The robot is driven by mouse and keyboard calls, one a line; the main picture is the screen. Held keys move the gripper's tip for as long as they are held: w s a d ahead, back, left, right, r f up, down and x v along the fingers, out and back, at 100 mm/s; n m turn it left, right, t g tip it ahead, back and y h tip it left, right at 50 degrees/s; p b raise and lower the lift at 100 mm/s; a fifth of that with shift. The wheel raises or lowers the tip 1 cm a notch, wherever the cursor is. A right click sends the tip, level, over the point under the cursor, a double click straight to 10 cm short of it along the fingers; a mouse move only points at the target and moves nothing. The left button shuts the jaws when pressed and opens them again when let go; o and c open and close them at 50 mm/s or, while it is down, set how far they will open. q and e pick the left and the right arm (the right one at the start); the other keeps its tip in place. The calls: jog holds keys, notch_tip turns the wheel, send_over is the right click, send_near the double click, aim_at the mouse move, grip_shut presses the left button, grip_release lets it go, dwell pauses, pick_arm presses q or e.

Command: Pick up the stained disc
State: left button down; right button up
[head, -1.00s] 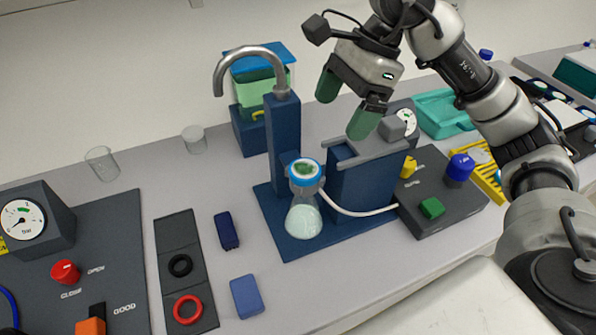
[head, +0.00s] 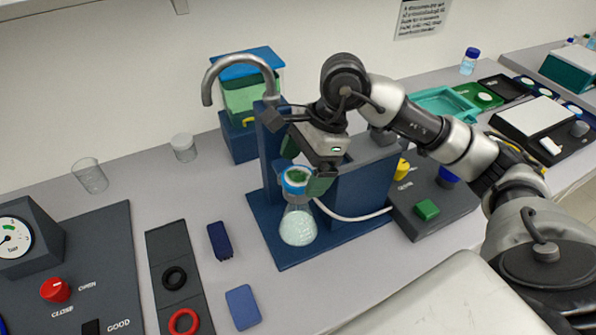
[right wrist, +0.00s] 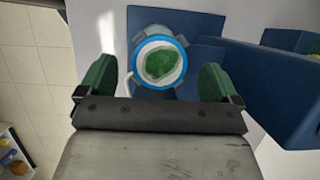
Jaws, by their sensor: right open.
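The stained disc (right wrist: 159,64) is a pale round piece with a dark green blotch, lying inside a blue ring (right wrist: 137,78). In the head view the disc (head: 297,175) sits on top of a clear flask (head: 298,228) that holds pale liquid and stands on a blue base. My right gripper (right wrist: 158,80) is open, its green fingers to the left and right of the ring in the right wrist view, apart from it. In the head view this gripper (head: 303,178) is close over the flask's top and partly hides it. My left gripper is not in view.
A blue post with a grey curved spout (head: 240,62) stands behind the flask, and a blue block (head: 362,185) to its right. A white hose (head: 350,216) runs to a dark control box (head: 450,208). Beakers stand at the left.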

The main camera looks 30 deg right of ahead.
jog(key=shift+a+f, duration=0.15)
jog(key=shift+f, duration=0.3)
jog(key=c, duration=1)
jog(key=shift+r, duration=0.1)
